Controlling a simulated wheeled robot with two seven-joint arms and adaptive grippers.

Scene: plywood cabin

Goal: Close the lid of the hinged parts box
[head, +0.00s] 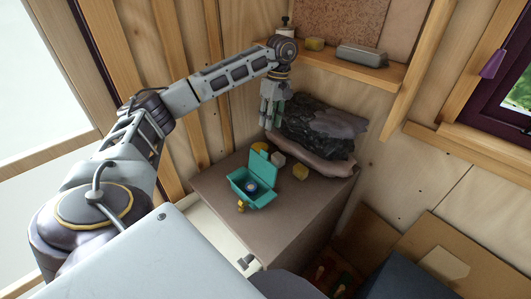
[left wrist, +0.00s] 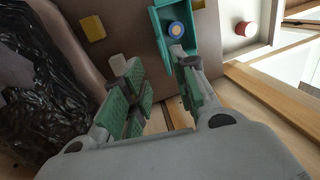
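The teal hinged parts box (head: 241,187) stands on the brown cabinet top with its lid (head: 262,166) raised at the back, so the box is open. A round blue-and-pale piece (head: 251,187) lies inside. My left gripper (head: 272,112) hangs fingers-down above the back of the cabinet, beyond the lid and beside the black bag, apart from the box. In the left wrist view the left gripper (left wrist: 160,90) shows its green-padded fingers spread with nothing held. The box (left wrist: 190,50) is at the top there, partly hidden by a finger. My right gripper is not in view.
A small brass piece (head: 242,206) is at the box's front. A black bag (head: 315,130) fills the cabinet's back. A wooden shelf (head: 340,66) is above. The cabinet's front right (head: 285,215) is clear.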

